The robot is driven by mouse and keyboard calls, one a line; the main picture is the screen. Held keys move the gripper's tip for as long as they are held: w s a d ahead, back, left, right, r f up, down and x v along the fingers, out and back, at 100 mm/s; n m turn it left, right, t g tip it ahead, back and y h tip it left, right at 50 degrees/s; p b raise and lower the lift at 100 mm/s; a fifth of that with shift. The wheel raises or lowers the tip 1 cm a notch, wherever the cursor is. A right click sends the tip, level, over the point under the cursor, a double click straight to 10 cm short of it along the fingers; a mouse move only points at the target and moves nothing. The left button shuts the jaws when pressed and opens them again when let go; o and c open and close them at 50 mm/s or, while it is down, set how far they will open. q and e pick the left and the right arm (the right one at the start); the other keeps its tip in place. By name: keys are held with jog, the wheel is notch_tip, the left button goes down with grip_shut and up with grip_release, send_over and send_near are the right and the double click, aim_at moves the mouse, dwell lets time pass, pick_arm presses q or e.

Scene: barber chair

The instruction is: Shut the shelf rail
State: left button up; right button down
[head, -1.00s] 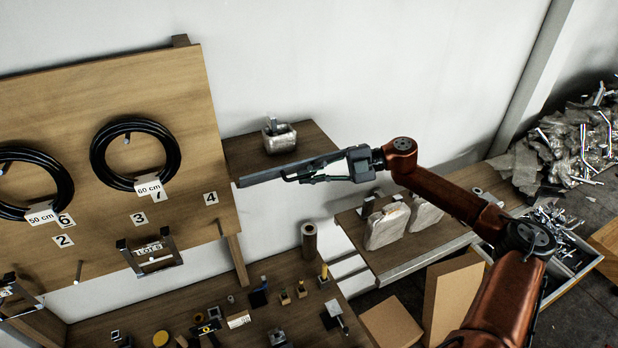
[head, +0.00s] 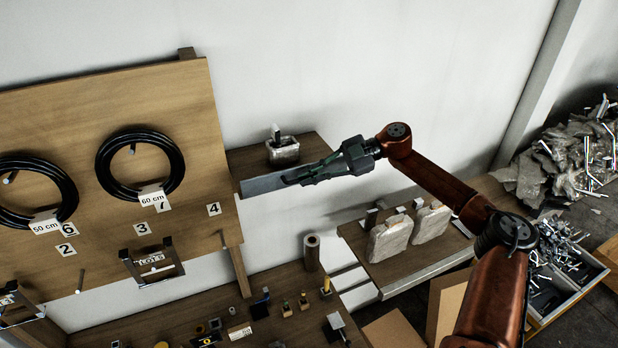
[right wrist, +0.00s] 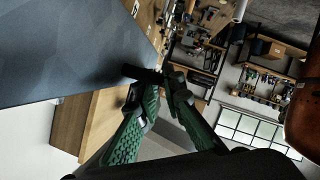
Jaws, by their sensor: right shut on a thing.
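The shelf rail (head: 264,184) is a flat grey bar at the front edge of the small wooden wall shelf. Its left end meets the pegboard's right edge. My right gripper (head: 292,180) is shut on the rail and hides its right part in the head view. In the right wrist view the rail (right wrist: 75,50) fills the upper left as a large blue-grey plate. The green fingers of my right gripper (right wrist: 152,76) close at its tip corner. The exact contact is dark. My left gripper is not in view.
The pegboard (head: 120,95) with cable coils is at left. A lower shelf (head: 400,268) holds wrapped bags (head: 390,240). Small items cover the workbench (head: 215,295) below.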

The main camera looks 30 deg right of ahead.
jog(key=c, duration=2.3)
grip_release()
jog(key=shift+w, duration=0.1)
jog(key=v, duration=1.2)
jog(key=shift+a, duration=0.1)
